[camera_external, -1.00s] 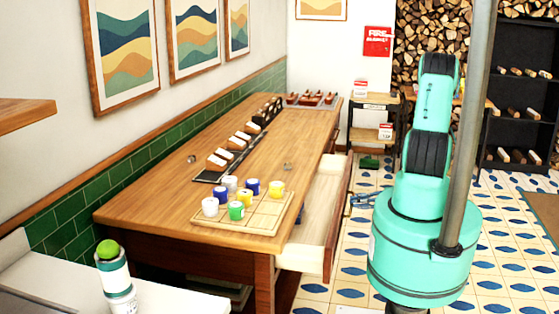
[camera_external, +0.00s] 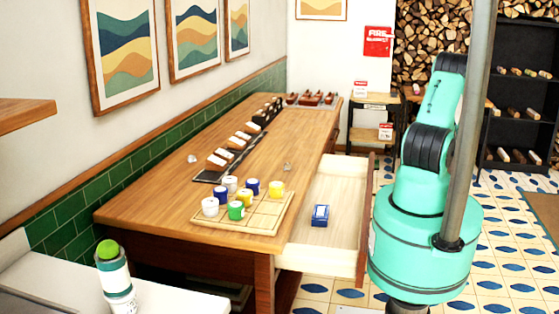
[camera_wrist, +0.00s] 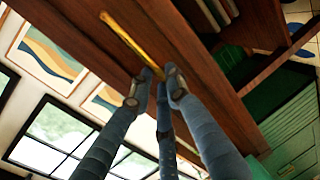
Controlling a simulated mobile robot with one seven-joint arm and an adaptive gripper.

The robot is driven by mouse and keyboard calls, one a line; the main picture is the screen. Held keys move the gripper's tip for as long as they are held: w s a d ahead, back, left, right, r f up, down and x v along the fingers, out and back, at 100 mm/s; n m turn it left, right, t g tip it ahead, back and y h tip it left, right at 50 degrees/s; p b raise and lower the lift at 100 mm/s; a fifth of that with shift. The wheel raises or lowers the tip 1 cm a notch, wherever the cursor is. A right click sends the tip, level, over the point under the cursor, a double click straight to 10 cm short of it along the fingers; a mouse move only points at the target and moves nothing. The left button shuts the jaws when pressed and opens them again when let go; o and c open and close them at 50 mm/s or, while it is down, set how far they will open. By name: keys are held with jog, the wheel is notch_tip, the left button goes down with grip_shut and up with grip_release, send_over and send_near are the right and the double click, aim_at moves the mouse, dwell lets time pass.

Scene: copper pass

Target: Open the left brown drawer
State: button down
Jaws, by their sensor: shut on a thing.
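The brown drawer (camera_external: 330,195) of the wooden table stands far out, its pale interior showing and a blue box (camera_external: 320,215) lying inside. In the wrist view, the dark brown drawer front (camera_wrist: 185,45) fills the upper middle, with a long brass handle (camera_wrist: 130,40) across it. My gripper (camera_wrist: 158,88) has its blue-grey fingers closed together at the lower end of the handle. The exact contact is partly hidden by the fingertips. In the external view the gripper is hidden, with my arm standing just right of the drawer front.
The wooden table (camera_external: 165,205) carries a board (camera_external: 265,215) with several coloured cups near the drawer. A small stand (camera_external: 375,115) is behind. A dark shelf (camera_external: 510,110) stands at the back right. Tiled floor (camera_external: 505,225) is clear to the right of my base.

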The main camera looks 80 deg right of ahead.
jog(key=c, duration=1.6)
grip_release()
jog(key=shift+c, duration=0.2)
jog(key=v, duration=1.2)
jog(key=shift+f, duration=0.1)
